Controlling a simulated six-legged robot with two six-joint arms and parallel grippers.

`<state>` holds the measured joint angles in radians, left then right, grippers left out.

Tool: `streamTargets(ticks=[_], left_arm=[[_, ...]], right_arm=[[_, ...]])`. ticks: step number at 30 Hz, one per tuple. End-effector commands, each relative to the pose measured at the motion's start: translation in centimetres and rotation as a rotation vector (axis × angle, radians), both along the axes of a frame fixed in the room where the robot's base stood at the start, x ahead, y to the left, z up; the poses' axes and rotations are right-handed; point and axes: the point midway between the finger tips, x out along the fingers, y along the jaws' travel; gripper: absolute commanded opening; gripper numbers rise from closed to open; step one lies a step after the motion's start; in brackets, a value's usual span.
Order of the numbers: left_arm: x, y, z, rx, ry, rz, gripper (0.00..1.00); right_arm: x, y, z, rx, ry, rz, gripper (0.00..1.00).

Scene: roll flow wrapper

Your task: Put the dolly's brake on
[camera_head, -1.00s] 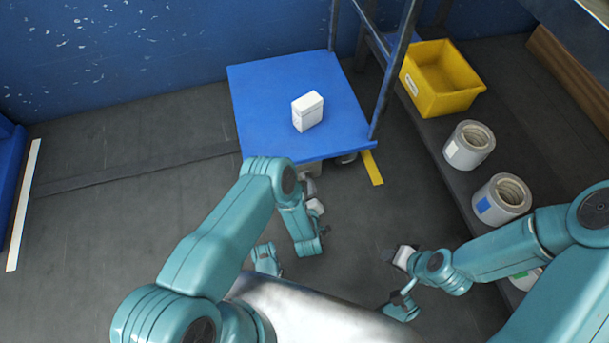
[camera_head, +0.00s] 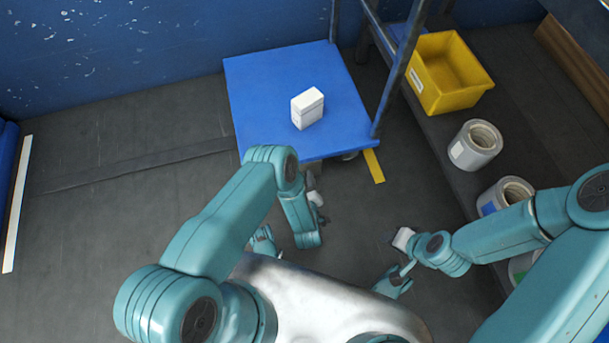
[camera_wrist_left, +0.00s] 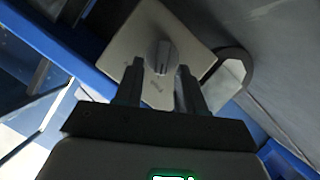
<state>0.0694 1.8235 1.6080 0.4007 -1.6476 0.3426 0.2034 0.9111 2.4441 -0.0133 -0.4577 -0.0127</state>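The blue dolly (camera_head: 265,105) stands against the back wall, with a white box (camera_head: 307,108) on its deck. In the left wrist view, a pale square plate (camera_wrist_left: 135,45) carries a grey knob (camera_wrist_left: 162,58) and small markings too small to read. My left gripper (camera_head: 316,198) is just in front of the dolly's near edge, low down. In the wrist view its two fingers (camera_wrist_left: 160,72) are apart, with the knob between and just beyond their tips; I see no clear contact. My right gripper (camera_head: 402,239) is away from the dolly, above the floor; its fingers are too small to judge.
A low shelf on the right holds a yellow bin (camera_head: 448,75) and several grey rolls, one here (camera_head: 475,146). The floor to the left is clear.

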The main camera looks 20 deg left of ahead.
Motion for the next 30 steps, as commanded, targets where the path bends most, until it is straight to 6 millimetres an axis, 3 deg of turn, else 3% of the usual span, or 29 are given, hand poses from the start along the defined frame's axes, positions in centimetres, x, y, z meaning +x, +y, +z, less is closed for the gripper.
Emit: streamTargets(ticks=[14, 15, 18, 30], left_arm=[[-0.47, -0.14, -0.09, 0.0, 0.0, 0.0, 0.39], [-0.46, -0.14, -0.09, 0.0, 0.0, 0.0, 0.26], [-0.43, -0.13, -0.09, 0.0, 0.0, 0.0, 0.0], [-0.12, -0.15, 0.04, 0.038, 0.025, 0.0, 0.0]], right_arm=[[0.01, -0.01, -0.02, 0.0, 0.0, 0.0, 0.43], [0.01, -0.01, -0.02, 0.0, 0.0, 0.0, 0.43], [0.01, -0.01, -0.02, 0.0, 0.0, 0.0, 0.43], [-0.07, 0.01, 0.15, 0.001, 0.002, 0.0, 0.43]])
